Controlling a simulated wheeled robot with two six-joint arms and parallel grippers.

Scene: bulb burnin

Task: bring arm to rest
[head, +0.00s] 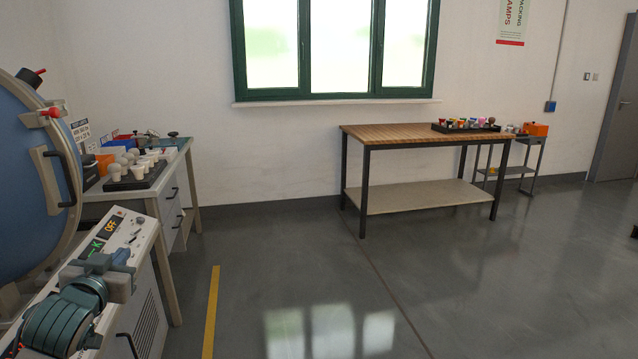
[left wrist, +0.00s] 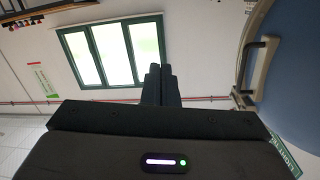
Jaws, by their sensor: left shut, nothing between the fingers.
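My left arm comes in at the lower left of the head view, with its left gripper (head: 122,257) in front of a grey control console (head: 138,228). In the left wrist view the two dark fingers (left wrist: 160,72) lie side by side, shut, with nothing between them. They point toward the wall and window, clear of any surface in that view. My right arm and gripper are in neither view.
A large blue round door (head: 25,180) with a handle stands at the left, close to my left arm. Behind it, a bench (head: 160,190) holds a tray of white bulbs (head: 138,172). A wooden table (head: 395,134) stands at the back. The middle floor is clear.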

